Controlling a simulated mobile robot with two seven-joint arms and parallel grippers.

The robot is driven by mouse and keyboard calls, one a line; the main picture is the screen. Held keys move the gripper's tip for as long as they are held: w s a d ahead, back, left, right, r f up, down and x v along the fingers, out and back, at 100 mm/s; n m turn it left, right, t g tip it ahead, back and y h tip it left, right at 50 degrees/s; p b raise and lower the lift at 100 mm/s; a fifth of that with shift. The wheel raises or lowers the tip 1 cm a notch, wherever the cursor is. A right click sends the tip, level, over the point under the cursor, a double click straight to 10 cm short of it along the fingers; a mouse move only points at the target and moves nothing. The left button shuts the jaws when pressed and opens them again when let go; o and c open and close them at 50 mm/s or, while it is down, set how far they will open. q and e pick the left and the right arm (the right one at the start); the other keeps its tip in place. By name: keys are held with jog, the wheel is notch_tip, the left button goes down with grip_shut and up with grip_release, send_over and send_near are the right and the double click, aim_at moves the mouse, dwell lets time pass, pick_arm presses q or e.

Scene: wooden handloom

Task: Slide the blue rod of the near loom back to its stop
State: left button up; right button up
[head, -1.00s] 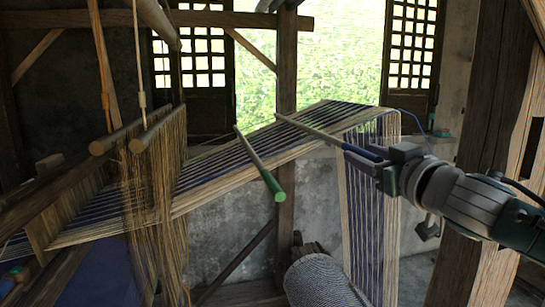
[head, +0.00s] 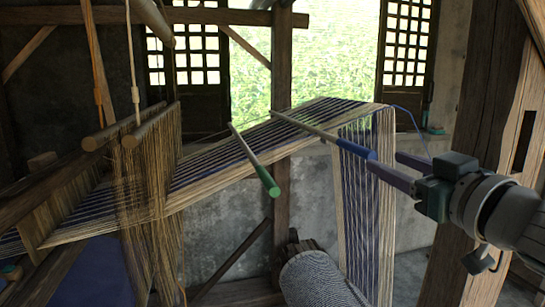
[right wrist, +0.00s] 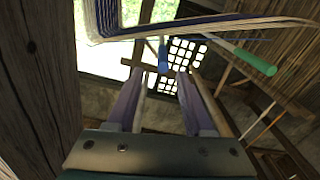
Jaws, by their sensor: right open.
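The blue rod (head: 355,149) is a pale stick with a blue end that lies across the near loom's striped warp (head: 250,143). Its blue end sticks out toward my right gripper. My right gripper (head: 384,161) is open, with its two purple fingers apart and just right of the blue end in the head view. In the right wrist view the blue end (right wrist: 163,55) shows beyond the gap between the open fingers (right wrist: 160,83), which hold nothing. The rod's stop cannot be made out. My left gripper is not in view.
A green-ended rod (head: 268,181) also lies across the warp, left of the blue one. A wooden post (head: 480,150) stands behind my right arm. A cloth roll (head: 318,280) lies below. Hanging cords (head: 150,190) are at the left.

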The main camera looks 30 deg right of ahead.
aim_at(356, 149)
jog(key=m+p, duration=0.2)
jog(key=m, duration=0.1)
jog(key=m+p, duration=0.1)
jog(key=shift+w+a+p, duration=0.15)
jog(key=shift+w+p, duration=0.1)
jog(key=shift+p, duration=0.15)
jog(key=x, duration=0.8)
jog(key=shift+w+f+b, duration=0.1)
jog(key=shift+w+b, duration=0.15)
jog(key=shift+b, duration=0.05)
jog(key=shift+w, duration=0.6)
jog(key=shift+c, duration=0.4)
jog(key=c, duration=0.7)
grip_shut()
